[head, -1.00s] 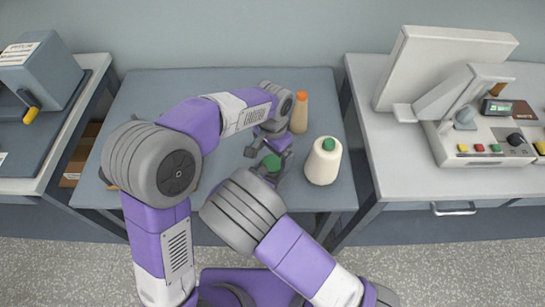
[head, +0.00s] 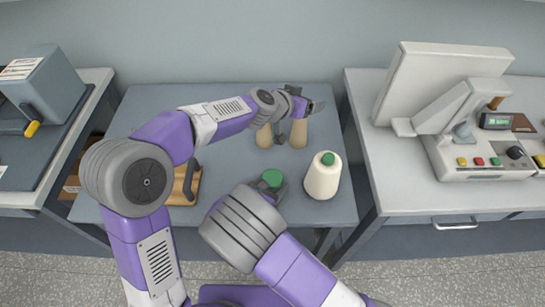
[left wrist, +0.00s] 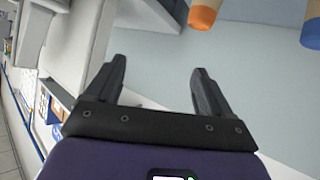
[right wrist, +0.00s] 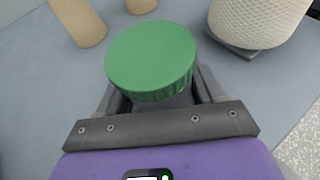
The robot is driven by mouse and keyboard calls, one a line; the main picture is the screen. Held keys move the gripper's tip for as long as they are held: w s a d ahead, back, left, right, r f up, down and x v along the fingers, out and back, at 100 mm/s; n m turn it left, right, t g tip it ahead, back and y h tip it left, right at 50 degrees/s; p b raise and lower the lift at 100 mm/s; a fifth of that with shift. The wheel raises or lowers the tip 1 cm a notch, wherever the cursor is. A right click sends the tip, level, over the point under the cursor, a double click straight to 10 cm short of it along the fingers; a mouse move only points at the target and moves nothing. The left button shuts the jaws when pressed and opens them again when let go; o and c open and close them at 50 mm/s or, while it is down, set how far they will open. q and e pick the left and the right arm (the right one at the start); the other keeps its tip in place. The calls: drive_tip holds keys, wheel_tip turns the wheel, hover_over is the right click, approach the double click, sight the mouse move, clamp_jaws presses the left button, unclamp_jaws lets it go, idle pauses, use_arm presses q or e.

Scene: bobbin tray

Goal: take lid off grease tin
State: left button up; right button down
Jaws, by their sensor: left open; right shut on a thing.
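The grease tin stands upright on the grey table with its green lid (head: 272,178) on top. In the right wrist view, the lid (right wrist: 150,58) is round with a ribbed edge, and a little of the grey tin body (right wrist: 165,101) shows below it. My right gripper (head: 271,188) is shut on the tin body, one finger on either side below the lid. My left gripper (left wrist: 160,78) is open and empty. It is away from the tin, at the back of the table above two tan bobbins.
A cream bobbin with a green top (head: 322,178) stands just right of the tin. Two tan bobbins (head: 299,134) (head: 264,136) stand behind it, tops hidden by my left arm. A wooden item with a dark handle (head: 183,186) lies at left. A side table at right holds a machine (head: 480,140).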

use_arm(q)
drive_tip(key=w+a+r+n+t+y, duration=0.2)
drive_tip(key=w+n, duration=0.1)
drive_tip(key=n+g+y, duration=0.4)
drive_tip(key=g+y, duration=0.2)
drive_tip(key=g, duration=0.5)
hover_over(272, 177)
wheel_tip(272, 177, down, 9)
drive_tip(key=shift+f, duration=0.2)
wheel_tip(272, 177, down, 8)
drive_tip(key=shift+r, duration=0.15)
